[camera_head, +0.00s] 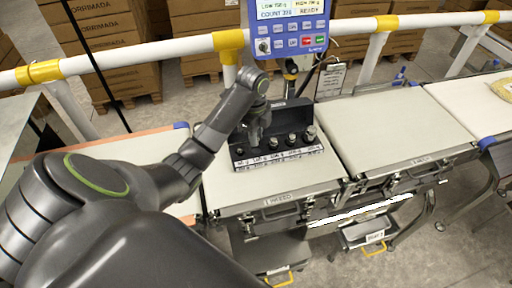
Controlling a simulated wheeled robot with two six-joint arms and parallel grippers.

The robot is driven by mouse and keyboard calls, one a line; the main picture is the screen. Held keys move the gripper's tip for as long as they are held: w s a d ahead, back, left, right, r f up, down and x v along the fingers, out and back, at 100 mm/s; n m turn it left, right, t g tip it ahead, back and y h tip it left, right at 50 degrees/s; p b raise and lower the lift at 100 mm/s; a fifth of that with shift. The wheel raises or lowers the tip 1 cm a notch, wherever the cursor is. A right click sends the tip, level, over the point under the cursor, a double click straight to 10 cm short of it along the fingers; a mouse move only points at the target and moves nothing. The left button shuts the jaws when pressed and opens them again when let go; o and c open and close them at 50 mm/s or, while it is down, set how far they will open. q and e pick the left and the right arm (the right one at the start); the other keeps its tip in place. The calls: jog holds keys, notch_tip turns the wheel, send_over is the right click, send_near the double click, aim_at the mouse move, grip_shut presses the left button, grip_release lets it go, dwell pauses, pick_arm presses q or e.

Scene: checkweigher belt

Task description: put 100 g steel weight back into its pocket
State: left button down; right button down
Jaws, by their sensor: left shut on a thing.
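A black weight case (302,109) stands with its lid up on the infeed belt, with a labelled white strip along its front. Several steel weights (309,133) stand in a row in it, larger toward the right. My left gripper (256,139) reaches down over the left part of the row. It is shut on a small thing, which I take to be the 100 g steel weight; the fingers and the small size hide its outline. I cannot tell whether its base touches the pocket. My right gripper is out of view.
The infeed belt (235,190) is bare around the case. A second belt (390,128) to the right is clear. A blue display unit (290,30) and a white-and-yellow rail (150,55) stand behind. A yellowish bag (503,88) lies at the far right.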

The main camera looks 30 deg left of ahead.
pick_arm(q)
jog(key=shift+f+b, duration=0.3)
jog(key=shift+f, duration=1.45)
jog(key=shift+f, duration=0.1)
